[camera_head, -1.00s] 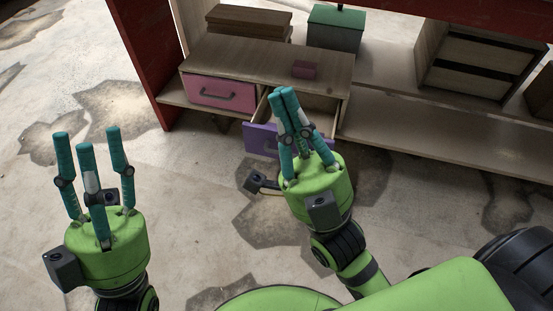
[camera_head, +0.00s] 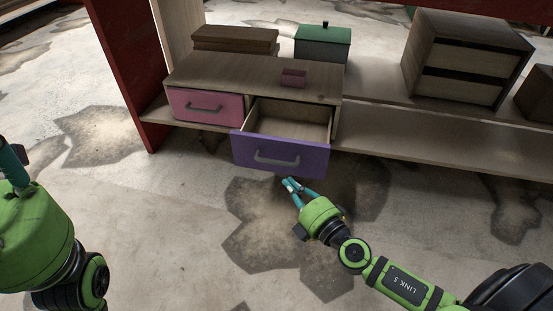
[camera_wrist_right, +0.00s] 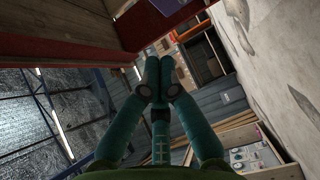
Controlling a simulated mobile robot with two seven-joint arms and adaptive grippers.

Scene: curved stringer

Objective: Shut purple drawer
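The purple drawer (camera_head: 308,158) stands pulled out of the right half of a low wooden cabinet (camera_head: 225,75). Its grey handle (camera_head: 276,159) faces me and its inside looks empty. My right gripper (camera_head: 289,184) is just below and in front of the purple front, with its fingers together and nothing seen between them. I cannot tell whether it touches the drawer. In the right wrist view its teal fingers (camera_wrist_right: 161,78) also meet at the tips. My left gripper (camera_head: 12,165) is cut off at the left edge, so its opening is unclear.
The pink drawer (camera_head: 190,116) beside it is shut. The red-sided shelf holds brown boxes (camera_head: 235,38), a green-lidded box (camera_head: 322,42) and a striped wooden box (camera_head: 465,62). The floor in front is clear.

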